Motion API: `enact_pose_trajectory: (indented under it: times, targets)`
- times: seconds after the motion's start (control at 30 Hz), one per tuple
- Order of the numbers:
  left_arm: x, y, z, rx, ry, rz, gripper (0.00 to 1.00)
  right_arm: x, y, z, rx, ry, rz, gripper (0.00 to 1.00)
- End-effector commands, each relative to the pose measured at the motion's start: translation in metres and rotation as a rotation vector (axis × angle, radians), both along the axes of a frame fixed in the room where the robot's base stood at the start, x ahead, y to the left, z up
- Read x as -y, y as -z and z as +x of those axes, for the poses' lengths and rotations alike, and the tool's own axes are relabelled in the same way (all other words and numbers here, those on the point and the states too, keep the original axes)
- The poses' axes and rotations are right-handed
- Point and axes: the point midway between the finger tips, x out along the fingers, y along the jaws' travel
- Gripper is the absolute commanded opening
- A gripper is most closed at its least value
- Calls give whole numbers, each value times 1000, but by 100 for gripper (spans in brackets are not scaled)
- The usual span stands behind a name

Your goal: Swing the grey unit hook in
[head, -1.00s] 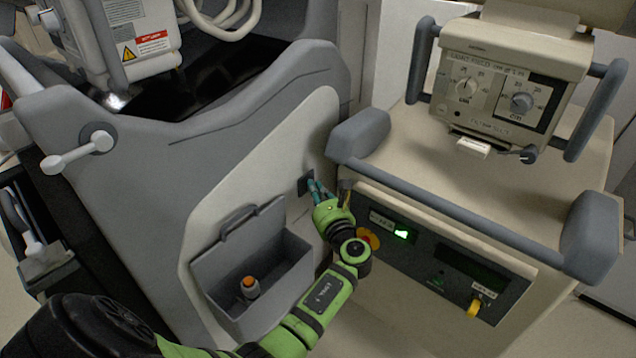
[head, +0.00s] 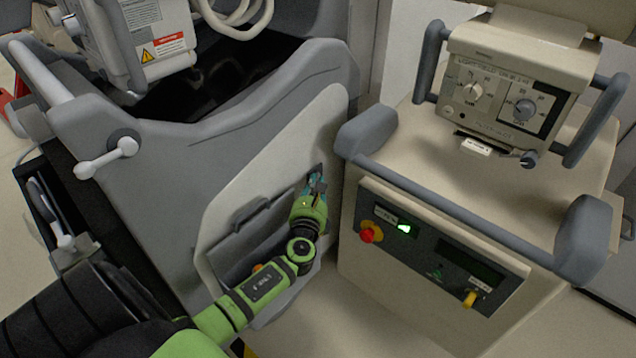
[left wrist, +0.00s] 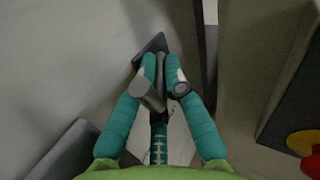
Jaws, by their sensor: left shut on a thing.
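The grey unit (head: 185,150) stands at the left, with a pale front panel (head: 225,205). Its hook (head: 320,171) is a small dark fitting high on that panel, near the panel's right edge. My left gripper (head: 314,184) is at the hook and covers most of it. In the left wrist view the teal fingers of my left gripper (left wrist: 165,75) are closed around the grey hook (left wrist: 149,94), in front of its dark mounting plate (left wrist: 151,46). How far the hook is turned is hard to tell. My right gripper is not seen.
A beige cart (head: 400,275) with a grey rail stands close on the right, with a red button (head: 371,232) on its front. A grey bin (head: 238,240) on the panel lies partly behind my left arm. A lever (head: 105,158) sticks out at the left.

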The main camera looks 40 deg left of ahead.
Motion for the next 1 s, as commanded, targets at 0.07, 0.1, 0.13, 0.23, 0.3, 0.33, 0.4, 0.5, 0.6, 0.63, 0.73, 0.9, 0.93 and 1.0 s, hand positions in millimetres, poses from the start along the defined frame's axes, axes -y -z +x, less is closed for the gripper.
enact_pose_trajectory:
  times: [0.07, 0.1, 0.13, 0.23, 0.3, 0.33, 0.4, 0.5, 0.6, 0.63, 0.73, 0.9, 0.93, 1.0]
  targets:
    - [-1, -2, 0, 4, 19, 5, 0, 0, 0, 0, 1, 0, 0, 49]
    - [-2, -3, 0, 5, 25, 4, 0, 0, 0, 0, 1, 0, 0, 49]
    - [-2, -3, 0, 5, 29, 4, 0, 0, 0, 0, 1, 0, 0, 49]
    - [-2, -3, 0, 5, 39, 3, 0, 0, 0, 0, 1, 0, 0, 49]
    - [-2, -3, 0, 5, 41, 2, 0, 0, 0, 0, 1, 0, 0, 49]
    - [-2, -3, 0, 5, 42, 2, 0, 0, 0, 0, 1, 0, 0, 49]
    - [-2, -3, 0, 5, 42, 2, 0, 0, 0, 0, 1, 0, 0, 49]
    - [-2, -3, 0, 5, 41, 3, 0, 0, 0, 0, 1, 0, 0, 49]
    - [-2, -3, 0, 5, 41, 3, 0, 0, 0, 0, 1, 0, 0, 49]
    - [-2, -3, 0, 5, 41, 3, 23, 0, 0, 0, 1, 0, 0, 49]
    - [-2, -2, 0, 4, 40, 2, 35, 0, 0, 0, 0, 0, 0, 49]
    - [-2, -1, 0, 2, 39, 1, 35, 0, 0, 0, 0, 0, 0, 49]
    - [-2, -1, 0, 2, 39, 1, 35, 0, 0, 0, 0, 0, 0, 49]
    - [-2, -1, -1, 2, 39, 1, 35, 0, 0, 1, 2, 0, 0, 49]
